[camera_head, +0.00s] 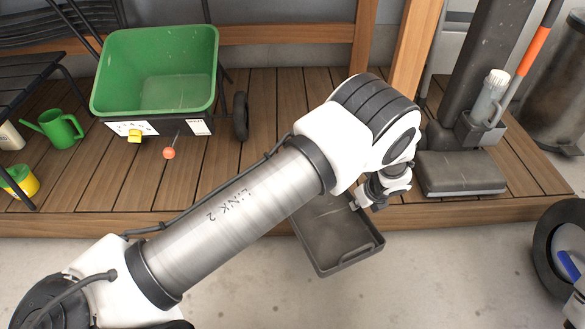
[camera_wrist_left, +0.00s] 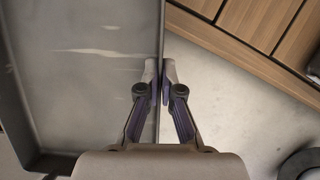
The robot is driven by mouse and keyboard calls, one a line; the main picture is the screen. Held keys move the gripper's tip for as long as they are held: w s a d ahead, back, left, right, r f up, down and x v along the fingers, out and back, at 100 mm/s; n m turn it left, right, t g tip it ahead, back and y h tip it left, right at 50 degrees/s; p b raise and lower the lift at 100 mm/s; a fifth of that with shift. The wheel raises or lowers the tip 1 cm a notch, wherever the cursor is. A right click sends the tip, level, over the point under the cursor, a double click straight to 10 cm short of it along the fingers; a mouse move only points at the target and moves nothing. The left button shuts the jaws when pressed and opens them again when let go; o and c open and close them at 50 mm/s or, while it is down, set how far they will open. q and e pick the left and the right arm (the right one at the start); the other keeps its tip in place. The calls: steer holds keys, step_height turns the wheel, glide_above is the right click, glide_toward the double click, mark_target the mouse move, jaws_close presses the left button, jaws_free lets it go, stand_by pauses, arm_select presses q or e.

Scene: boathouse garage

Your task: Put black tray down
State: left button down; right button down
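The black tray (camera_head: 338,262) is a shallow, dark rectangular tray, seen partly behind my left arm in the head view. My left gripper (camera_head: 364,203) is at its right side wall. In the left wrist view the tray (camera_wrist_left: 85,75) fills the left side, and the two fingers of my left gripper (camera_wrist_left: 160,80) are closed on either side of its rim. The tray looks empty. It appears over the deck's front edge and the concrete floor; I cannot tell its height. Its far left part is hidden by my arm.
A wooden deck (camera_head: 272,100) runs across the back, with concrete floor (camera_head: 440,280) in front. On the deck stand a green cart (camera_head: 160,85), a green watering can (camera_head: 60,128) and an upright vacuum (camera_head: 460,172). A wooden post (camera_head: 412,45) rises behind my wrist.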

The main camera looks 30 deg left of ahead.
arm_select(q)
step_height(320, 180, up, 3)
steer(key=p, duration=0.2)
steer(key=shift+p, duration=0.4)
steer(key=shift+f, duration=0.1)
